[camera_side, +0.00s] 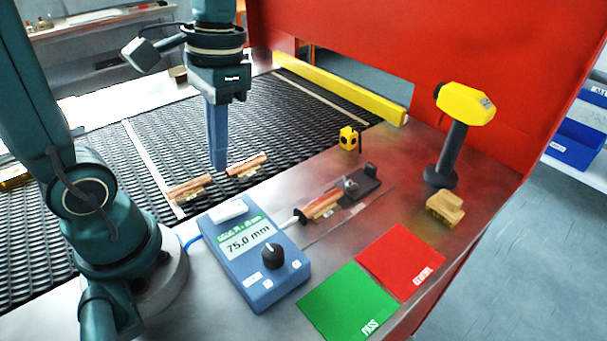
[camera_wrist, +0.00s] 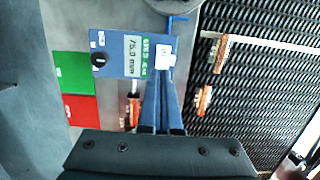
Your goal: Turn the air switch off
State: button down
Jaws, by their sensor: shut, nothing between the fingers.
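A blue box (camera_side: 255,257) with a green display reading 75.0 mm stands on the metal table; it also shows in the wrist view (camera_wrist: 112,62). It carries a black round knob (camera_side: 272,255) and a white block (camera_side: 229,211) at its far end, seen too in the wrist view (camera_wrist: 165,55). No part is readably labelled as the air switch. My gripper (camera_side: 219,168) is shut and empty, pointing down above the mesh belt's near edge, just beyond the box. In the wrist view its fingertips (camera_wrist: 161,82) appear close to the white block; contact cannot be told.
Copper-coloured parts (camera_side: 248,165) lie on the black mesh belt (camera_side: 300,125). Another part (camera_side: 322,206) sits in a fixture beside the box. A red pad (camera_side: 400,260), green pad (camera_side: 348,304), yellow-headed post (camera_side: 457,135) and brass block (camera_side: 445,207) occupy the table's right side.

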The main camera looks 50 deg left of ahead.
aim_at(222, 215)
jog(key=f, duration=0.3)
jog(key=s+f, duration=0.1)
jog(key=f, duration=0.5)
jog(key=shift+s, duration=0.2)
jog(key=shift+s+f, duration=0.15)
jog(key=shift+f, duration=0.05)
jog(key=shift+w+r, duration=0.25)
jog(key=shift+w, duration=0.6)
